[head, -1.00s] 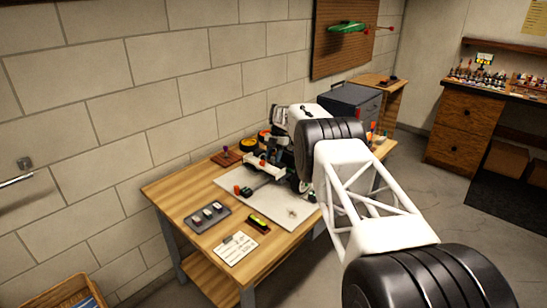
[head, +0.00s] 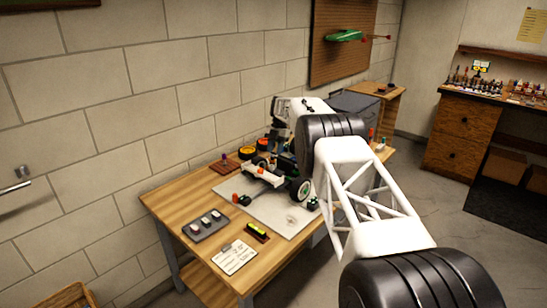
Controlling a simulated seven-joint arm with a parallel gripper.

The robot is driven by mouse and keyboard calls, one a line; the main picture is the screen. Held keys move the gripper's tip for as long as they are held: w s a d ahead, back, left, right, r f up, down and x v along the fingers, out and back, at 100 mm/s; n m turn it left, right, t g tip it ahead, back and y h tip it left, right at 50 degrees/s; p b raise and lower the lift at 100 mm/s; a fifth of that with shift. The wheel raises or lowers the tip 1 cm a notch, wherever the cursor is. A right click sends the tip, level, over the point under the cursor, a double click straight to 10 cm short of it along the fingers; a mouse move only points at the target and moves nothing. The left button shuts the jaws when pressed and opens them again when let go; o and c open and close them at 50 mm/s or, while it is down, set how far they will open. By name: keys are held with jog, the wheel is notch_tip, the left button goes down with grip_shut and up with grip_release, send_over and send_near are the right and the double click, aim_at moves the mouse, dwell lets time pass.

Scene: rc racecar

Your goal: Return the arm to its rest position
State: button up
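My arm reaches in from the lower right, its white lattice link and black joints in front of the workbench (head: 172,209). My gripper's fingers cannot be made out; the end of the arm is behind its own upper joint, above the bench. The RC racecar (head: 275,175), with a white wing and dark wheels, sits on a pale mat (head: 262,212) on the bench. Part of the car is hidden behind my arm.
A grey tray (head: 196,232) with small parts, a clipboard (head: 244,262) and a black-and-yellow item (head: 257,232) lie at the bench's front. A dark toolbox (head: 362,103) stands behind. Open floor (head: 425,215) lies right of the bench.

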jog(key=shift+w+d+r, duration=0.1)
jog(key=shift+w+r, duration=0.05)
jog(key=shift+r, duration=0.25)
jog(key=shift+r, duration=0.1)
jog(key=s+d+r+m+t, duration=0.1)
jog(key=s+d+r+m, duration=0.1)
jog(key=s+r+m, duration=0.4)
jog(key=s+d+r+m+t, duration=0.1)
jog(key=s+d+r+m, duration=0.1)
jog(key=s+r, duration=0.65)
jog(key=s+d+r+m+t+h, duration=0.1)
jog(key=s+d+r+m, duration=0.1)
jog(key=s+r+m, duration=0.45)
jog(key=s+d+r+m, duration=0.1)
jog(key=s+r, duration=0.3)
jog(key=s, duration=0.6)
jog(key=s+d+m+t, duration=0.25)
jog(key=s+m, duration=0.45)
jog(key=s, duration=1.7)
jog(key=s+d+f+m, duration=0.1)
jog(key=s+f+m, duration=0.2)
jog(key=s, duration=0.7)
jog(key=s+d+f+m+h, duration=0.1)
jog(key=s+f+m, duration=0.3)
jog(key=s, duration=0.6)
jog(key=shift+s+f+t, duration=0.35)
jog(key=shift+f+t, duration=0.1)
jog(key=shift+f, duration=0.45)
